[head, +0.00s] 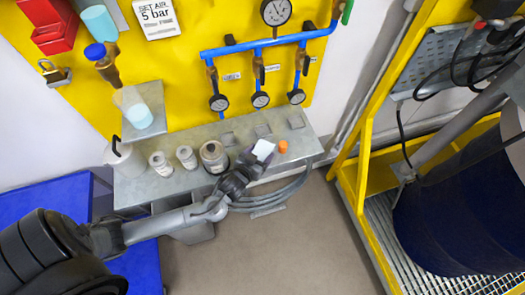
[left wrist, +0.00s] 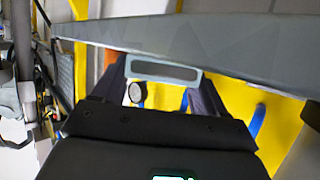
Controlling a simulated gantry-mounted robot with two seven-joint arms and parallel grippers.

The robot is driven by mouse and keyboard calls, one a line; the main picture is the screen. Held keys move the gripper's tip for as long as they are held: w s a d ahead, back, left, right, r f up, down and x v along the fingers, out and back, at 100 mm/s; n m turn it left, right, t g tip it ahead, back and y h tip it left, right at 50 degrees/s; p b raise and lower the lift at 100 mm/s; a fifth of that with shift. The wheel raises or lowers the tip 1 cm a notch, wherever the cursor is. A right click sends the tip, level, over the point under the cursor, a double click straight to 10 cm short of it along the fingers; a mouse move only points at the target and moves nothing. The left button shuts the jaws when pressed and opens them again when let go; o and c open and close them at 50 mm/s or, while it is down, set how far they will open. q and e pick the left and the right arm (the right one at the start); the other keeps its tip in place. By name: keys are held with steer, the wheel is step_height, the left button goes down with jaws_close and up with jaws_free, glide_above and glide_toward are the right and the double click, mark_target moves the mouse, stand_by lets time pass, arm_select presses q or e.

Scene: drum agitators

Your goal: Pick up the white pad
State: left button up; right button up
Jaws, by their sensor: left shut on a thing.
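The white pad (head: 263,149) shows in the head view at the tip of my left gripper (head: 251,160), near the right end of the grey metal bench (head: 150,188). In the left wrist view the pad (left wrist: 163,71) lies across between the two dark fingers, pale with a darker middle. My left gripper (left wrist: 160,90) is shut on it. I cannot tell for certain whether the pad touches the bench. My right gripper is in neither view.
A small orange object (head: 283,146) sits just right of the pad. Several grey-white containers (head: 187,157) stand on the bench to the left. Blue pipes with gauges (head: 260,100) hang on the yellow panel behind. A yellow frame (head: 365,160) and a dark blue drum (head: 460,215) stand right.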

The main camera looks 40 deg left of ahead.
mark_target(260, 155)
arm_select(q)
steer(key=shift+r, duration=0.45)
step_height(260, 155, up, 3)
steer(key=shift+r+p, duration=0.2)
steer(key=shift+p, duration=0.15)
steer(key=d+r+p, duration=0.1)
steer(key=d+r, duration=0.5)
steer(key=d, duration=0.5)
steer(key=s+r+m+h+p, duration=0.1)
steer(key=s+r+p, duration=0.1)
steer(key=r+p, duration=0.9)
steer(key=s+r+m+h+p, duration=0.1)
steer(key=r+h+p, duration=0.1)
steer(key=r+p, duration=1)
steer(key=shift+s+a+r+m+t+p, duration=0.3)
steer(key=shift+s+a+p, duration=0.05)
